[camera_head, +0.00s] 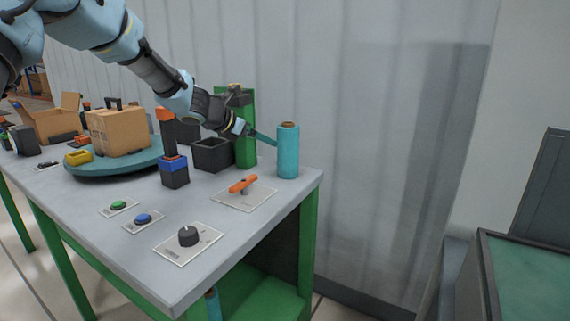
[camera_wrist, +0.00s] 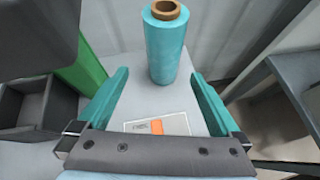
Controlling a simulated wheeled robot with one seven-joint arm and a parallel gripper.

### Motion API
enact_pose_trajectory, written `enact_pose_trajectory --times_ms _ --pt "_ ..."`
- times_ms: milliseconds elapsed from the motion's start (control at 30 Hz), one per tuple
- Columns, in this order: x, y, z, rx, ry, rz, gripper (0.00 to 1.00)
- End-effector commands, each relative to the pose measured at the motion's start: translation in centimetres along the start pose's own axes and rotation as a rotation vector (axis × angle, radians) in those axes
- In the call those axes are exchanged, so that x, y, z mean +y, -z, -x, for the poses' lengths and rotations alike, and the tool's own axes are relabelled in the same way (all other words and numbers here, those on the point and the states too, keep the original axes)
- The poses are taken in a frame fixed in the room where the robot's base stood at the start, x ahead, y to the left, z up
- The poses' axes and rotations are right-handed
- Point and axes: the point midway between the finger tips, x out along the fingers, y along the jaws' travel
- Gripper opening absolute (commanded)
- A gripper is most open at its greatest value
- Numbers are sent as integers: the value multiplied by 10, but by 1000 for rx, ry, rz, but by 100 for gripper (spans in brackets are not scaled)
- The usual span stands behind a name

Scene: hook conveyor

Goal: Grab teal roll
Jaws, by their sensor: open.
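The teal roll (camera_head: 288,152) stands upright near the far right corner of the grey table (camera_head: 205,222), with a brown core showing at its top. In the wrist view the teal roll (camera_wrist: 167,48) stands at the top middle, just ahead of the space between my fingers. My gripper (camera_wrist: 160,90) is open, with its two teal fingers spread wide and nothing between them. In the head view my gripper (camera_head: 262,137) reaches in from the left, with a fingertip close beside the roll. I cannot tell whether it touches.
A green post (camera_head: 246,130) and a black bin (camera_head: 212,154) stand left of the roll. An orange lever switch (camera_head: 243,184) is in front of it. A turntable (camera_head: 88,166) carries a cardboard box (camera_head: 119,130). A corrugated wall (camera_head: 400,120) is behind.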

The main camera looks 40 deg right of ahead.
Motion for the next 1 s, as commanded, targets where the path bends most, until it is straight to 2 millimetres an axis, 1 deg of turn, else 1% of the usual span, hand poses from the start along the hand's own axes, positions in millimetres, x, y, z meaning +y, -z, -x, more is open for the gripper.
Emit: enact_pose_trajectory --times_ms 33,100,200,333,433,567,667,800,900,1000 --pt "-3 -5 -10 -20 4 39 100" --pt "-5 -12 -20 -36 8 76 100" --pt "-6 -15 -35 -41 10 90 100" --pt "-6 -16 -54 -39 9 87 100" --pt "-6 -15 -65 -38 8 85 100" --pt "-5 -15 -72 -38 7 84 100" --pt "-6 -14 -82 -38 9 84 100" --pt "-6 -12 -103 -37 9 83 100" --pt "-5 -13 -114 -39 8 82 100" --pt "-5 -12 -121 -38 7 83 100"
